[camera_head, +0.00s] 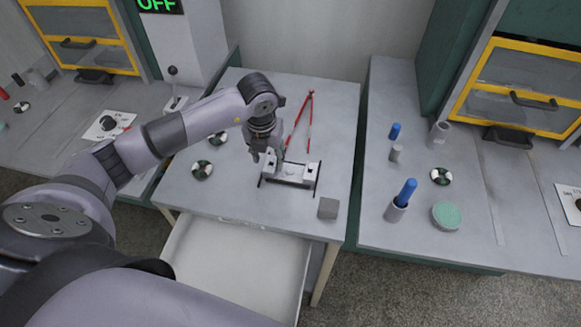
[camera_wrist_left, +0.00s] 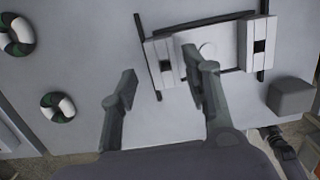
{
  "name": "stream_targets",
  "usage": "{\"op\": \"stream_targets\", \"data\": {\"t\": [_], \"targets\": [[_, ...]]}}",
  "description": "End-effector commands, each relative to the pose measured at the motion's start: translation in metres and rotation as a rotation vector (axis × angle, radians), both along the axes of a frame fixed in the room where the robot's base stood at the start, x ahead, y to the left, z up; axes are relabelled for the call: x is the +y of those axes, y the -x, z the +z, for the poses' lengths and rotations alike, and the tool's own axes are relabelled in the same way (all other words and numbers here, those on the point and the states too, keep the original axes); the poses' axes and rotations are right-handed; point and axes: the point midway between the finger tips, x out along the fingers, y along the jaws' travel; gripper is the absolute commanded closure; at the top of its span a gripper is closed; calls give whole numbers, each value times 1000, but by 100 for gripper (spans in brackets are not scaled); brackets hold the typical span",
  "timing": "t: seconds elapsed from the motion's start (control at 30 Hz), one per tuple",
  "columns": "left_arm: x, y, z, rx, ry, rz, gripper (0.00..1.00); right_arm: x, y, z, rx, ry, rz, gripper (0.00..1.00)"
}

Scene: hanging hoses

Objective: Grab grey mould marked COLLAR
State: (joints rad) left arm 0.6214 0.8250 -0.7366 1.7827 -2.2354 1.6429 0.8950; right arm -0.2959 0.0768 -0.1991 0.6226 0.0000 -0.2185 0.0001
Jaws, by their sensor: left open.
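No COLLAR marking is legible in either view. A light grey fixture with two end blocks and thin black rods (camera_head: 290,174) lies on the middle table, and may be the mould; it also shows in the left wrist view (camera_wrist_left: 247,52). A small plain grey block (camera_head: 328,208) sits near the table's front right corner, and at the right in the left wrist view (camera_wrist_left: 292,98). My left gripper (camera_head: 268,156) is open over the fixture's left end.
Red-handled pliers (camera_head: 302,122) lie behind the fixture. Two dark-and-white rings, one of them nearer (camera_head: 202,170), lie left. An open white drawer (camera_head: 235,268) juts out in front. The right bench holds blue-topped cylinders (camera_head: 401,200) and a green disc (camera_head: 446,215).

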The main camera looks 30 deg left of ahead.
Motion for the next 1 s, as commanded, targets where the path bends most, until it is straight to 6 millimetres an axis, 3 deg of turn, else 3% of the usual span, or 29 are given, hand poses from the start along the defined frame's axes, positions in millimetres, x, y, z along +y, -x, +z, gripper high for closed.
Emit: {"op": "stream_targets", "data": {"t": [0.2,0.43,1.0], "targets": [[0,-2,-20,2,1,0,56,2,5,7,9,-2,1,46],[0,-3,-21,0,1,-1,57,1,6,6,10,-1,2,46],[2,-3,-21,0,-2,1,95,-5,6,6,10,7,2,46]]}}
